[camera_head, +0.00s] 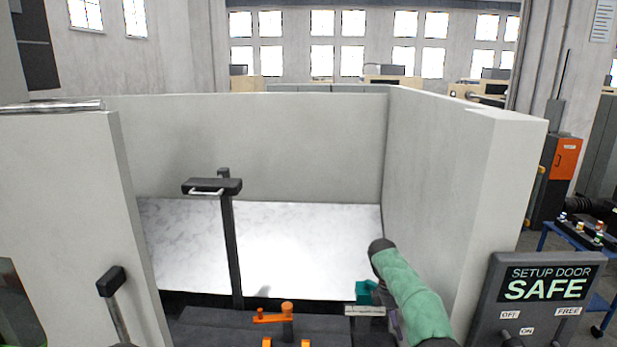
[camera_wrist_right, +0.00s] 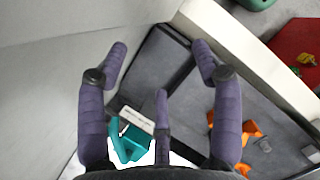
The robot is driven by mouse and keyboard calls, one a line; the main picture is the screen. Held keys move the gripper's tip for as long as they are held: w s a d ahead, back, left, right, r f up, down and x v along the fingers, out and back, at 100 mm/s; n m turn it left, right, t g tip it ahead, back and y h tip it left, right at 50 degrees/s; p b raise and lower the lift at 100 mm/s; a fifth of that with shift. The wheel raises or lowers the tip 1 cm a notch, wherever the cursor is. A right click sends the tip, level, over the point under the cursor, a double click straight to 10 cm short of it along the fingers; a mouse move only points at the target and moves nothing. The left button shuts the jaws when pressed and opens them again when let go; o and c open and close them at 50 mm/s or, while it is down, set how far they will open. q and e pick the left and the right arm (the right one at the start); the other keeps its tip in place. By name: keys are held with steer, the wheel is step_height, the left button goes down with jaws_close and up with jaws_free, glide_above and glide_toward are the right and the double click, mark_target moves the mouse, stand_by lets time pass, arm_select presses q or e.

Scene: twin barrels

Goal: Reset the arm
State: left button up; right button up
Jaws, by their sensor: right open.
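My right arm (camera_head: 408,285), with a green sleeve, reaches in at the lower right of the head view. My right gripper (camera_head: 390,318) is low at its left and mostly hidden there. In the right wrist view the right gripper (camera_wrist_right: 160,70) shows purple fingers spread apart with nothing between the tips. A teal part (camera_head: 366,292) with a pale label plate is beside the gripper. It also shows in the wrist view (camera_wrist_right: 132,143), low between the fingers. My left gripper is not in view.
A grey-walled enclosure (camera_head: 250,140) has a marble floor (camera_head: 300,245). A black post with a handle (camera_head: 212,187) stands inside. An orange fixture (camera_head: 286,318) sits on the dark base. A panel reading SETUP DOOR SAFE (camera_head: 545,290) stands at right. A black lever (camera_head: 112,283) is at left.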

steer(key=s+a+f+m+t+y, duration=0.15)
steer(key=s+a+f, duration=0.3)
steer(key=f, duration=0.75)
steer(key=s+a+f+m+g+y, duration=0.15)
steer(key=s+a+f+y, duration=0.35)
steer(key=f, duration=0.8)
steer(key=s+a+f+m+t, duration=0.1)
steer(key=s+a+f+m, duration=0.2)
steer(key=s, duration=0.3)
steer(key=s+a+f+m+t, duration=0.1)
steer(key=s+a+f+m, duration=0.1)
steer(key=s+a+f, duration=0.3)
steer(key=s+r+m+y, duration=0.15)
steer(key=s+m, duration=0.45)
steer(key=s, duration=1.1)
arm_select(q)
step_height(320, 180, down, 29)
steer(key=b, duration=2.9)
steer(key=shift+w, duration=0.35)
arm_select(e)
step_height(320, 180, down, 29)
steer(key=shift+s+d+r+m+t, duration=0.2)
steer(key=shift+d+m+t, duration=0.1)
steer(key=shift+t, duration=0.1)
